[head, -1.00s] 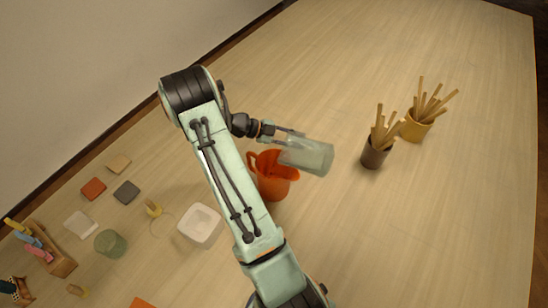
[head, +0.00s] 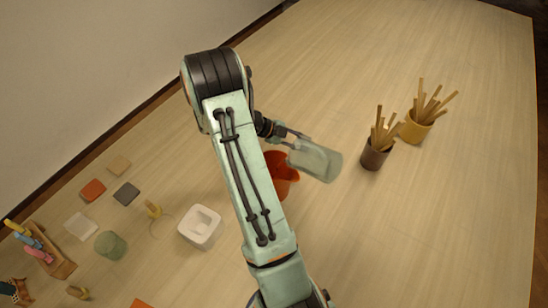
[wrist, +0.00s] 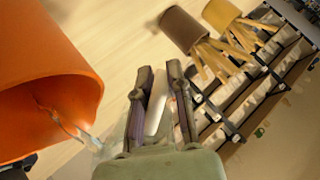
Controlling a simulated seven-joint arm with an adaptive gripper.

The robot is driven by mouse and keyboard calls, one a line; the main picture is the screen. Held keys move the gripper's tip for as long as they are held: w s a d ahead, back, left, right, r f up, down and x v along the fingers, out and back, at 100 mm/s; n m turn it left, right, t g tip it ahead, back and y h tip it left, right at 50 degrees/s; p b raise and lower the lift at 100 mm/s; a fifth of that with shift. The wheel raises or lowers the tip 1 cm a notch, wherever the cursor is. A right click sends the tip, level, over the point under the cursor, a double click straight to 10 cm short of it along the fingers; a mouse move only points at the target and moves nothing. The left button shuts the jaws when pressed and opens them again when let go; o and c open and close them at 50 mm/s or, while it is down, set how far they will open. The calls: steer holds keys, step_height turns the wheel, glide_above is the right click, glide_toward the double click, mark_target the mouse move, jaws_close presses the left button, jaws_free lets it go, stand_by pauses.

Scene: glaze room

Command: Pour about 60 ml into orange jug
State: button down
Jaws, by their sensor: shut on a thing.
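The orange jug (head: 284,172) stands on the table, partly hidden behind my arm in the head view. In the wrist view its wide mouth (wrist: 45,85) fills the left side. My gripper (head: 293,138) is shut on a pale green translucent cup (head: 318,161), held tilted above and beside the jug's right side. A thin clear stream runs between the cup's side and the inside of the jug's mouth. The liquid levels cannot be read.
A brown pot of sticks (head: 374,155) and a yellow pot of sticks (head: 415,128) stand to the right. A white square dish (head: 200,228), a green jar (head: 110,244) and several tiles lie left.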

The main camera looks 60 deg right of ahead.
steer(key=shift+w+t, duration=0.2)
steer(key=shift+t, duration=0.3)
steer(key=shift+a+r+t+y, duration=0.1)
steer(key=shift+r+t+y, duration=0.45)
steer(key=shift+t, duration=0.25)
steer(key=shift+w+a+f+t, duration=0.1)
steer(key=shift+w+f+t, duration=0.1)
steer(key=shift+f+t, duration=0.1)
steer(key=shift+m, duration=0.3)
stand_by(0.5)
steer(key=shift+s+t+y+p, duration=0.1)
steer(key=shift+t+y+p, duration=0.4)
steer(key=shift+t, duration=0.4)
steer(key=shift+s+d+f+t+y, duration=0.2)
steer(key=shift+s+f+t+y, duration=0.3)
steer(key=shift+f+t, duration=0.35)
steer(key=shift+s+d+f+m+t, duration=0.1)
steer(key=shift+s+f+m+t, duration=0.15)
steer(key=shift+m+t, duration=0.1)
steer(key=shift+s+d+t+y+p, duration=0.3)
steer(key=shift+s+t+y+p, duration=0.35)
steer(key=shift+t, duration=0.55)
steer(key=shift+s+d+f+t+y, duration=0.15)
steer(key=shift+s+t, duration=0.2)
steer(key=shift+t, duration=0.25)
steer(key=shift+s+d+r+t+y, duration=0.15)
steer(key=shift+s+t, duration=0.2)
steer(key=shift+t, duration=0.25)
